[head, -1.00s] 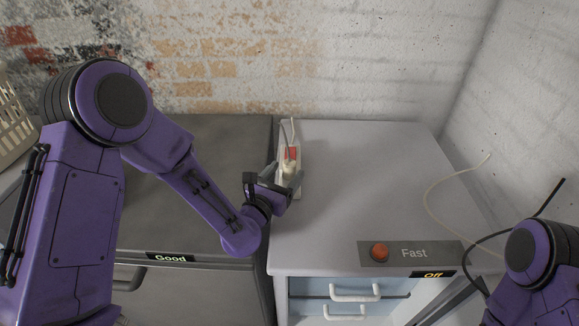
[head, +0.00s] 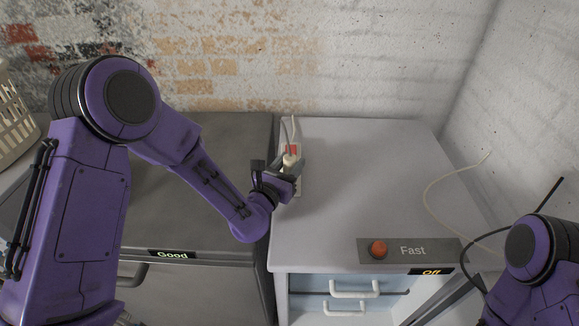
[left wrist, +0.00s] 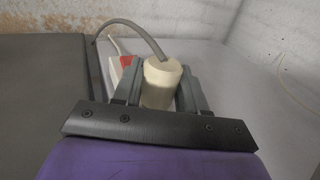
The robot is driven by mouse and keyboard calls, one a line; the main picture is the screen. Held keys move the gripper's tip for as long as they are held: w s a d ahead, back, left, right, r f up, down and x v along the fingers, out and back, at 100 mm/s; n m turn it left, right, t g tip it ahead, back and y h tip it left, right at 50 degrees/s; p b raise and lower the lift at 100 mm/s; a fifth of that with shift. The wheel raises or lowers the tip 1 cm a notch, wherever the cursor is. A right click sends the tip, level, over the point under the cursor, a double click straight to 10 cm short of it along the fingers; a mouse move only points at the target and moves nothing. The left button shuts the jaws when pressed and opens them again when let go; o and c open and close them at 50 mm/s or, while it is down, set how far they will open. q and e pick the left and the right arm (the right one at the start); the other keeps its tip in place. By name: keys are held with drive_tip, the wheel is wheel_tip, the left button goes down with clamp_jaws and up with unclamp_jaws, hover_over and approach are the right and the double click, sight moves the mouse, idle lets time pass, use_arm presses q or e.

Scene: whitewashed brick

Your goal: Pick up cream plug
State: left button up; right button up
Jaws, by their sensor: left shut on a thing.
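The cream plug (left wrist: 161,84) is a short cylinder with a grey cord rising from its top and arching back to the left in the left wrist view. In the head view the plug (head: 290,161) is small and partly hidden by the fingers. My left gripper (head: 288,174) is shut on it, with one finger on each side, as the left wrist view (left wrist: 160,90) shows. A white power strip (left wrist: 117,72) with a red part lies just behind the plug. Whether the plug touches the strip is hard to tell. My right gripper is out of view.
A grey-white cabinet top (head: 370,180) is mostly clear. A red button (head: 378,249) on a "Fast" panel sits at its front. A dark counter (head: 225,145) adjoins on the left. A pale cable (head: 428,200) curves at right. A cream basket (head: 14,120) stands far left.

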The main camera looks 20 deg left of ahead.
sight(289, 159)
use_arm(q)
drive_tip(key=r, duration=0.3)
drive_tip(key=shift+s, duration=0.3)
drive_tip(key=s+d+r+p, duration=0.2)
drive_tip(key=s+r+p, duration=0.7)
drive_tip(key=s+p, duration=0.4)
drive_tip(key=shift+s+d+p, duration=0.15)
drive_tip(key=shift+p, duration=0.4)
